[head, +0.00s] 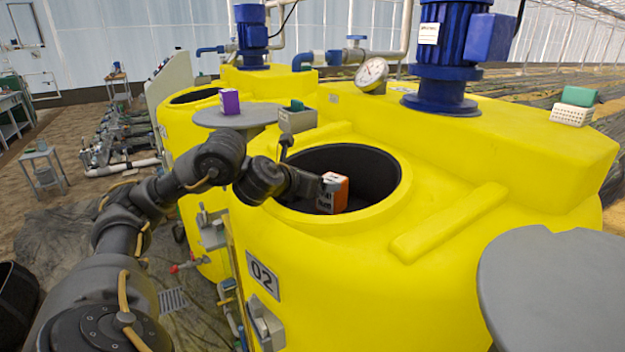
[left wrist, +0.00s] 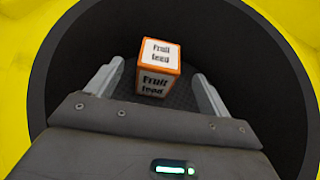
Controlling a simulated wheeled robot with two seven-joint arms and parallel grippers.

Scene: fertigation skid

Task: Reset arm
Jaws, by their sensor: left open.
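An orange and white box marked "Fruit feed" (head: 339,192) is at the round dark opening (head: 372,168) of the yellow tank marked 02 (head: 300,250). My left gripper (head: 306,186) reaches in over the opening's left rim, right by the box. In the left wrist view the box (left wrist: 157,75) lies between the two spread fingers of the gripper (left wrist: 158,80), with gaps on both sides. The dark tank interior (left wrist: 230,60) is behind it. I cannot tell how deep the box is. My right gripper is not in view.
A purple box (head: 229,101) stands on a round grey plate (head: 215,116) behind my left arm. A blue motor (head: 450,40) and a gauge (head: 371,72) rise behind the opening. A green-and-white item (head: 575,105) sits at the right. A grey round surface (head: 550,280) is at lower right.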

